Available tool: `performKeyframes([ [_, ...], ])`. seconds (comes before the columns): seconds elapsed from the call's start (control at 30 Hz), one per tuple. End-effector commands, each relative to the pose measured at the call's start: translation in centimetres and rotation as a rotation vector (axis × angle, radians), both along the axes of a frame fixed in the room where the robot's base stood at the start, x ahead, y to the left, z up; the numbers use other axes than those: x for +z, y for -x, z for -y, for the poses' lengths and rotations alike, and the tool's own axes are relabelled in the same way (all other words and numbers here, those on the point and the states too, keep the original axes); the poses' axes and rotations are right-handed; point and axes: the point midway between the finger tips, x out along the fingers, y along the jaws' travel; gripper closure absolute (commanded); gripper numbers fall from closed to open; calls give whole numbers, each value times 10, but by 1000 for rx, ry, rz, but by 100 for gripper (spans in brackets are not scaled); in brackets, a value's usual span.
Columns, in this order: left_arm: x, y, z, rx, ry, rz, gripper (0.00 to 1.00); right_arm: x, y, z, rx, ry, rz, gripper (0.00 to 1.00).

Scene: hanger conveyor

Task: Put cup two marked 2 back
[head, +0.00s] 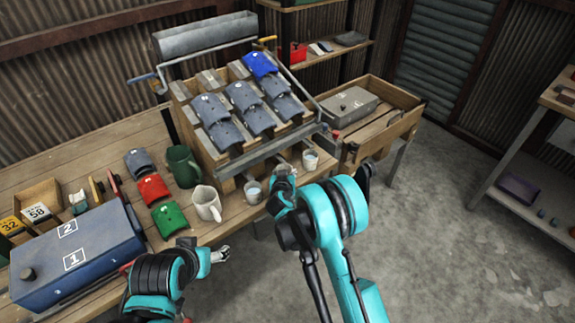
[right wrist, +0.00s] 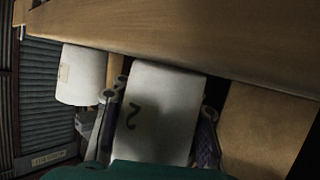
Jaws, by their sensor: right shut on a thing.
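A white cup marked 2 (right wrist: 165,112) fills the middle of the right wrist view, its mark upside down there. My right gripper (right wrist: 155,128) is shut on this cup, one finger on each side. In the head view the cup (head: 282,170) shows just beyond my right gripper (head: 283,186), at the front edge of the wooden rack, partly hidden by the gripper. My left gripper (head: 218,254) is low in front of the bench, away from the cups; its finger gap is too small to judge.
Other small cups stand on either side, one at left (head: 253,191) and one at right (head: 310,160). A white mug (head: 207,204) and green mug (head: 183,166) stand further left. The sloped rack (head: 222,160) rises close behind; a blue box (head: 75,262) sits at left.

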Motion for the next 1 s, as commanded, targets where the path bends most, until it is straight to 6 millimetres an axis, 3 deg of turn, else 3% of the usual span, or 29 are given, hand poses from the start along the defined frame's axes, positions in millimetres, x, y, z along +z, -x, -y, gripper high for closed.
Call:
performKeyframes([
  [0.27,1,0,0,0,0,0,31,-2,0,0,1,0,0,100],
  [0.3,1,0,0,0,0,0,31,-2,0,0,1,0,0,69],
  [0.4,1,0,0,0,0,0,31,-2,0,0,1,0,0,43],
  [0.43,1,0,0,0,0,0,31,-2,0,0,1,0,0,39],
  [0.8,2,0,0,0,0,0,31,3,2,-1,2,-1,0,39],
  [1.0,14,0,0,0,0,0,31,17,34,-4,3,0,0,39],
])
